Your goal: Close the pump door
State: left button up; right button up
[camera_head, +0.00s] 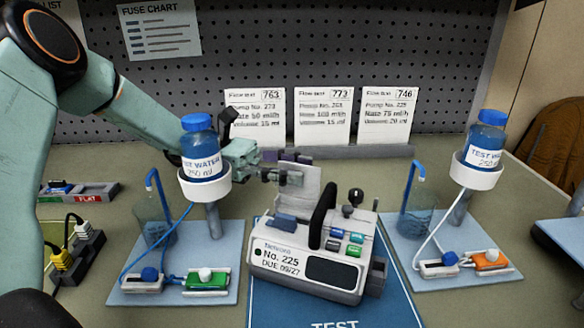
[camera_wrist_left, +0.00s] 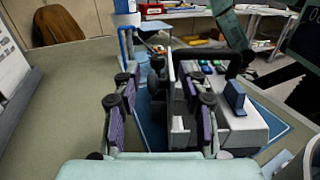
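The white pump (camera_head: 312,255), labelled No. 225, stands on a blue TEST mat in the middle of the table. Its pale door (camera_head: 297,190) is raised at the pump's back left in the head view. My left gripper (camera_head: 284,168) is at the upper edge of this door. In the left wrist view my left gripper (camera_wrist_left: 160,100) has its fingers spread. The door (camera_wrist_left: 178,105) shows edge-on between them, close to the right finger; I cannot tell whether they touch. Fingers partly cover the door and pump (camera_wrist_left: 235,122). My right gripper is not in view.
A black handle (camera_head: 322,215) and a knob stand up from the pump. Stands with blue-capped bottles (camera_head: 200,150) (camera_head: 486,142) flank it on pale blue boards. Several flow cards (camera_head: 323,115) stand behind. The blue mat (camera_head: 390,300) is bare in front.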

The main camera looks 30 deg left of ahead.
pick_arm(q)
jog(key=s+a, duration=0.1)
jog(key=a, duration=1.1)
jog(key=shift+s, duration=0.4)
jog(key=d+r+g+y+p, duration=0.1)
jog(key=d+y+p, duration=0.1)
jog(key=p, duration=0.1)
jog(key=d+r+g+y+p, duration=0.1)
jog(key=d+y+p, duration=0.1)
jog(key=p, duration=0.1)
jog(key=d+r+y+p, duration=0.2)
jog(key=d+p, duration=0.1)
jog(key=shift+w+d+g+p, duration=0.1)
jog(key=shift+w+g+p, duration=0.2)
jog(key=shift+g, duration=0.1)
notch_tip(320, 180, up, 6)
jog(key=d+y+p, duration=0.1)
jog(key=y+p, duration=0.6)
jog(key=p, duration=0.3)
jog(key=w+b+x, duration=0.1)
jog(key=x, duration=0.7)
jog(key=shift+w+a+f+t, duration=0.2)
jog(key=shift+t, duration=0.1)
jog(key=shift+c, duration=0.3)
grip_shut()
